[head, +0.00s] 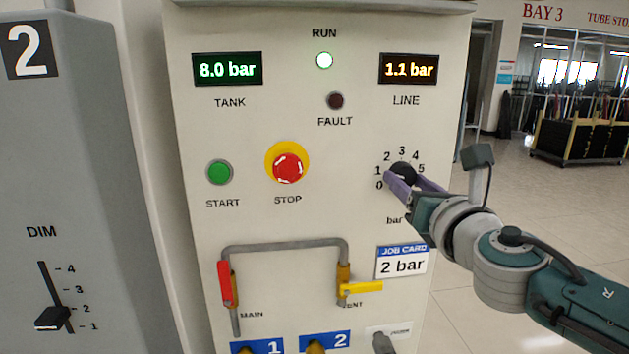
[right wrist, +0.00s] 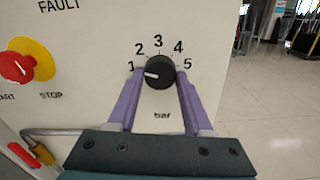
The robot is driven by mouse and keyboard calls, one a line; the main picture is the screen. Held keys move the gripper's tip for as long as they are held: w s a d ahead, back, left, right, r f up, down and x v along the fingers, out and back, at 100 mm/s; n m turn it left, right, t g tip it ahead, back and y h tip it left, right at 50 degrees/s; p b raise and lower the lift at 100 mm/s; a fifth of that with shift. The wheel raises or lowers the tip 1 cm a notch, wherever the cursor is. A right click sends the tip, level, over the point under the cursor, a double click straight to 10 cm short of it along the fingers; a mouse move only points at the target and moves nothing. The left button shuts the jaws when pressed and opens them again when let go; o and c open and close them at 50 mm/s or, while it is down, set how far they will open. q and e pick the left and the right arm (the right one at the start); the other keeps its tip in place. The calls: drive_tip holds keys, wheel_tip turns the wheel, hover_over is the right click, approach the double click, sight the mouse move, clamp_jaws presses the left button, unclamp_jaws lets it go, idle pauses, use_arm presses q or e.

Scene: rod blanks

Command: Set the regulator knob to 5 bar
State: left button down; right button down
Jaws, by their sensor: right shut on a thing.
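The regulator knob (head: 403,172) is round and black, on the panel's right side inside a printed scale from 0 to 5. In the right wrist view the knob (right wrist: 160,72) has a white mark pointing left, close to the 1. My right gripper (head: 405,187) has its purple fingers on either side of the knob, shut on it. The fingers also show in the right wrist view (right wrist: 158,90); the 0 is hidden there. The LINE display (head: 408,69) reads 1.1 bar, and the TANK display (head: 227,69) reads 8.0 bar. My left gripper is out of view.
A job card (head: 402,263) below the knob reads 2 bar. The red STOP button (head: 287,168) and green START button (head: 219,172) are left of the knob. Red (head: 225,284) and yellow (head: 361,287) valve handles sit below. The RUN lamp (head: 324,60) is lit.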

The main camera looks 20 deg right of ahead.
drive_tip(key=m+b, duration=0.1)
drive_tip(key=m, duration=0.3)
drive_tip(key=shift+f, duration=0.1)
drive_tip(key=m+b, duration=0.1)
drive_tip(key=m, duration=0.4)
drive_tip(key=shift+b, duration=0.3)
drive_tip(key=m, duration=0.4)
drive_tip(key=shift+m+b, duration=0.3)
drive_tip(key=shift+b, duration=0.1)
drive_tip(key=m, duration=0.3)
drive_tip(key=shift+m, duration=0.3)
drive_tip(key=m, duration=0.3)
drive_tip(key=shift+r+m, duration=0.2)
drive_tip(key=shift+m, duration=0.1)
drive_tip(key=m, duration=0.3)
drive_tip(key=shift+m, duration=0.3)
drive_tip(key=m, duration=0.3)
drive_tip(key=shift+r+m, duration=0.1)
drive_tip(key=shift+m, duration=0.3)
drive_tip(key=shift+m+p, duration=0.35)
drive_tip(key=shift+m, duration=0.55)
